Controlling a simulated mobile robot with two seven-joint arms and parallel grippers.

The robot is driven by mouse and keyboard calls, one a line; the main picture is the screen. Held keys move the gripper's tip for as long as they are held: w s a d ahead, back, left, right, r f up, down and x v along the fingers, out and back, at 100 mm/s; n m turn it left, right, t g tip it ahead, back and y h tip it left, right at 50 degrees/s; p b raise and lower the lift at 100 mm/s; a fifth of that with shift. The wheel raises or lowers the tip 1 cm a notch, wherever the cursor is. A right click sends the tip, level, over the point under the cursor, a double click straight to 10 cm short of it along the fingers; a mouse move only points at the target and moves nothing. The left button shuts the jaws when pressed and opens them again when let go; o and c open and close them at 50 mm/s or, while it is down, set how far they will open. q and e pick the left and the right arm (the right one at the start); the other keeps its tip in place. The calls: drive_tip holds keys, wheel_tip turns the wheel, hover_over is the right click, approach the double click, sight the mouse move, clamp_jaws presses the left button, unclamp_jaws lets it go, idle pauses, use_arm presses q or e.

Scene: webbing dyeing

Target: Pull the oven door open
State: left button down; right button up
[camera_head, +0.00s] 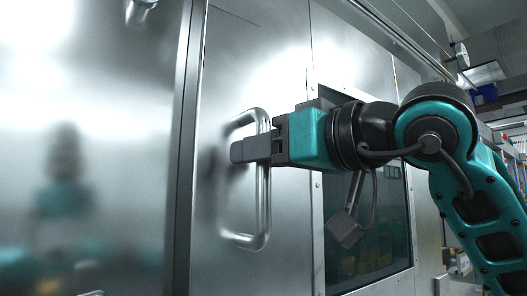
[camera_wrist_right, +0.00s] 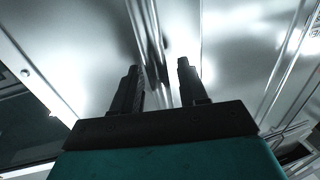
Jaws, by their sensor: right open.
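The oven door (camera_head: 285,75) is a brushed metal panel with a dark window (camera_head: 370,235); it looks flush with the metal beside it. Its D-shaped metal handle (camera_head: 263,210) stands upright near the door's left edge. My right gripper (camera_head: 243,151) comes in from the right at the handle's upper half, its fingers crossing the upright bar. In the right wrist view the two dark fingers (camera_wrist_right: 158,85) are apart, with the handle bar (camera_wrist_right: 156,50) showing between and beyond them. I cannot tell whether either finger touches the bar. My left gripper is not in view.
A shiny metal panel (camera_head: 90,120) fills the left, beyond a vertical seam, with blurred reflections. Another metal fitting (camera_head: 140,8) shows at the top left. My right arm covers part of the window. Shelving and a blue box (camera_head: 484,94) stand at the far right.

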drive_tip(key=shift+c, duration=0.3)
clamp_jaws()
drive_tip(key=shift+s+d, duration=0.1)
drive_tip(key=shift+s, duration=0.05)
